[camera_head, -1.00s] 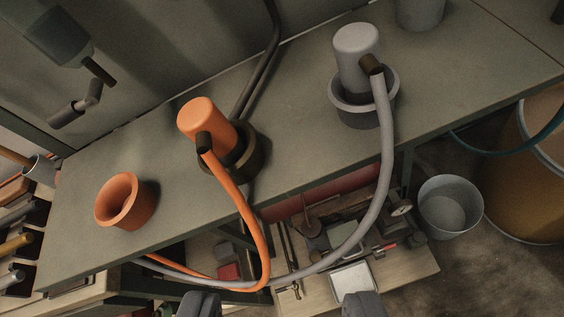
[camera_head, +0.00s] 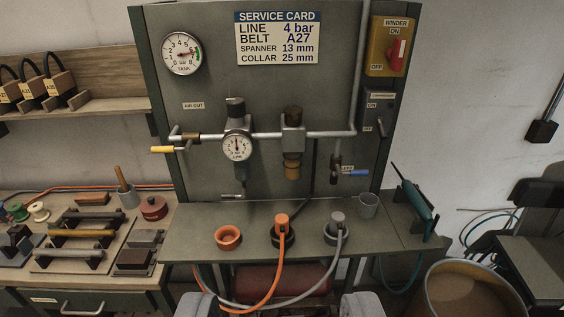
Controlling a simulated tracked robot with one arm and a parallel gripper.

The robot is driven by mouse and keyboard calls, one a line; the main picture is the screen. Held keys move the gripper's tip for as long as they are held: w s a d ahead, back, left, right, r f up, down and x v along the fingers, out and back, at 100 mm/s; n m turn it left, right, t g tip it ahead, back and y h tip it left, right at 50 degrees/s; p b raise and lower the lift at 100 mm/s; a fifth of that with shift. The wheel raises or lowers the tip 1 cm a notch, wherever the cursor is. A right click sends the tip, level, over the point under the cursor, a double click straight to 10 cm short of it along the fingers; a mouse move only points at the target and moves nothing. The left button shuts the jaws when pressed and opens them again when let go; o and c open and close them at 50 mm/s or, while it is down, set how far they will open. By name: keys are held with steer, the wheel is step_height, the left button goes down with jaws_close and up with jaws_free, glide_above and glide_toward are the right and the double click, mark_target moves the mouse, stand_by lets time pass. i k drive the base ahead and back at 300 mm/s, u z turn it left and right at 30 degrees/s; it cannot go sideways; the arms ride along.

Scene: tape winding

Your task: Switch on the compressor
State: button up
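The compressor switch (camera_head: 380,112) is a small dark box on the right side of the upright panel, below the yellow winder switch. It has an ON label above and an OFF label below. Its dark lever (camera_head: 382,127) appears to be down, beside the OFF label. The tank gauge (camera_head: 182,53) at the upper left of the panel has its needle toward the green band. My gripper (camera_head: 281,306) is at the bottom edge, its two grey fingertips wide apart with nothing gripped between them. It is well in front of and below the switch.
The yellow winder switch (camera_head: 390,46) has a red handle. Pipes, a line gauge (camera_head: 237,147) and a blue-handled valve (camera_head: 352,172) are below. The bench (camera_head: 200,246) holds an orange cup (camera_head: 228,237) and two hose fittings. A teal tool (camera_head: 418,205) hangs at right.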

mark_target(382, 129)
steer(key=k, duration=1.35)
steer(key=z, duration=0.1)
steer(key=i, duration=1.85)
steer(key=u, duration=0.6)
